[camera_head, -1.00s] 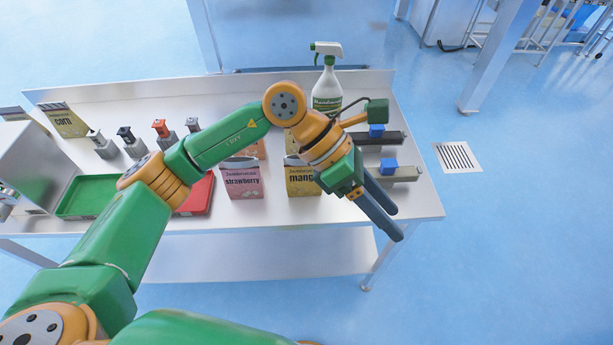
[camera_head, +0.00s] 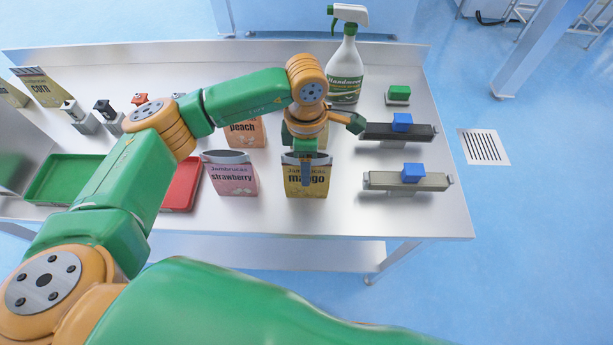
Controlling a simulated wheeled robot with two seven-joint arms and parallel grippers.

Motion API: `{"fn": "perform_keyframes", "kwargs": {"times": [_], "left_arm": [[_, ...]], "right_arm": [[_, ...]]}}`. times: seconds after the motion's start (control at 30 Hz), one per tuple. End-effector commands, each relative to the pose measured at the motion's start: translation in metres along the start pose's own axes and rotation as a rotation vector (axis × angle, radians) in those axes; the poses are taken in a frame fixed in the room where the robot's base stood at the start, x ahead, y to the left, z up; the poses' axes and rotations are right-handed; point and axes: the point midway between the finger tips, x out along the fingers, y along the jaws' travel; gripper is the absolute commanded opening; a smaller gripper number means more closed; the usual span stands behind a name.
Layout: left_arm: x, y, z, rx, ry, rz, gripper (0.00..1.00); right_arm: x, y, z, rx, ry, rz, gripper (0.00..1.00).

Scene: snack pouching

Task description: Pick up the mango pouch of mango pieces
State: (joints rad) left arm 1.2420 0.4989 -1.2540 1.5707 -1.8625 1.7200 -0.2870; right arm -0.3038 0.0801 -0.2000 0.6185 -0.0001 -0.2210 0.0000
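The mango pouch (camera_head: 306,190) is yellow-brown with "mango" on its front. It stands upright on the steel table, right of the pink strawberry pouch (camera_head: 232,182). My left gripper (camera_head: 306,172) is at the mango pouch's top, pointing down. One dark finger shows in front of the pouch's upper face; the other finger is hidden. I cannot tell whether the fingers touch or grip the pouch. My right gripper is out of view.
An orange peach pouch (camera_head: 246,132) stands behind. A spray bottle (camera_head: 345,72) is at the back. Two sealer-like bars with blue blocks (camera_head: 408,178) lie to the right. A red tray (camera_head: 183,186) and green tray (camera_head: 62,180) are left. The table's front right is clear.

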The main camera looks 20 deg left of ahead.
Motion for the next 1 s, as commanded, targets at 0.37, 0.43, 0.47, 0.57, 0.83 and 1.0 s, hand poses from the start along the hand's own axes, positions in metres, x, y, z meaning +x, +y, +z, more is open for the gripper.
{"fn": "perform_keyframes", "kwargs": {"times": [0.37, 0.43, 0.47, 0.57, 0.83, 1.0], "left_arm": [[0.0000, -0.0001, 0.0003, 0.000, -0.001, 0.000, 0.00], [0.0000, -0.0001, 0.0003, 0.000, -0.001, 0.000, 0.00], [0.0000, -0.0001, 0.0003, 0.000, -0.001, 0.000, 0.00], [-0.0001, -0.0001, 0.0003, 0.000, -0.001, 0.000, 0.00], [-0.0001, -0.0001, 0.0003, 0.000, -0.001, -0.001, 0.00], [-0.0002, -0.0001, 0.0003, 0.000, -0.001, -0.001, 0.00]], "right_arm": [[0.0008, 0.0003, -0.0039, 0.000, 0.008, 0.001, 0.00], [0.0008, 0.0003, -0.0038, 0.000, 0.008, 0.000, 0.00], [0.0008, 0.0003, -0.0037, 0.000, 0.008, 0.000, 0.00], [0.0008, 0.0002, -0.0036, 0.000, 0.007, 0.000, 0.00], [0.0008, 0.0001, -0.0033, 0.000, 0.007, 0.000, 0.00], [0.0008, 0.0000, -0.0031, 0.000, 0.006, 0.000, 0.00]]}}
